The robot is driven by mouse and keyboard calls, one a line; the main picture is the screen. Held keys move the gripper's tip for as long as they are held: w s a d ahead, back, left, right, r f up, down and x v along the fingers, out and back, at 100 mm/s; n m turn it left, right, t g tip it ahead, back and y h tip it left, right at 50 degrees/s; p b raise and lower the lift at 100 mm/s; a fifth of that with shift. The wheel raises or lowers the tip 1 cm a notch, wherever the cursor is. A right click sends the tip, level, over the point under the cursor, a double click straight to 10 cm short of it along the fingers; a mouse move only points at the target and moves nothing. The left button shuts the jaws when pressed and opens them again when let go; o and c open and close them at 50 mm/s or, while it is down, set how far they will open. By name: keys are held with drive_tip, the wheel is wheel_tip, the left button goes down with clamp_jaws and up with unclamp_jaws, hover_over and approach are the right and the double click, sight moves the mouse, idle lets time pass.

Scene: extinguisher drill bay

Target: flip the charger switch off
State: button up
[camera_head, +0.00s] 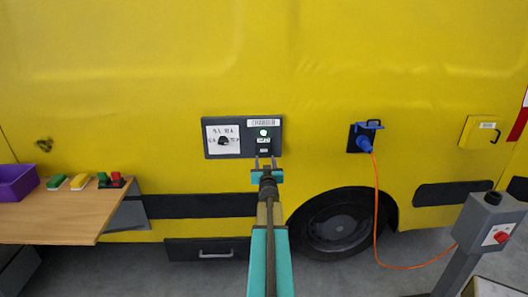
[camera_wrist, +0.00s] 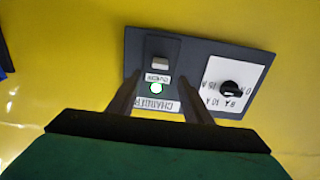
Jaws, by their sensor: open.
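The charger panel (camera_head: 212,153) is a dark plate on the yellow vehicle side. Its right part has the CHARGER label (camera_head: 263,122) and a lit green lamp (camera_head: 263,133). In the wrist view, which shows the panel upside down, the charger switch (camera_wrist: 160,47) is a small dark-framed rocker beyond the lamp (camera_wrist: 157,88). Which way the rocker is tipped is hard to tell. My gripper (camera_head: 265,157) is in front of the panel's lower right. In the wrist view my gripper (camera_wrist: 160,77) is open and empty, its fingers either side of the lamp; contact is not clear.
A rotary knob (camera_wrist: 231,88) on a white dial plate is beside the switch. To the right, a blue plug (camera_head: 365,143) with an orange cable (camera_head: 378,215) hangs from a socket. A grey post box (camera_head: 487,222) stands right; a wooden bench (camera_head: 62,217) with blocks stands left.

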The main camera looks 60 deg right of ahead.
sight(264, 149)
drive_tip(key=shift+p+x, duration=1.25)
drive_tip(key=shift+x, duration=3.25)
drive_tip(key=c, duration=1.1)
drive_tip(key=shift+o, duration=0.2)
drive_tip(key=shift+f+b, duration=0.25)
drive_tip(key=shift+b, duration=0.9)
drive_tip(key=t+h+b, duration=0.1)
drive_tip(key=b, duration=0.7)
drive_tip(key=t+h+b, duration=0.1)
drive_tip(key=h+b, duration=0.1)
drive_tip(key=b, duration=0.6)
drive_tip(key=shift+s+a+f, duration=0.1)
drive_tip(key=shift+f, duration=0.15)
drive_tip(key=o, duration=1.1)
drive_tip(key=shift+c, duration=0.2)
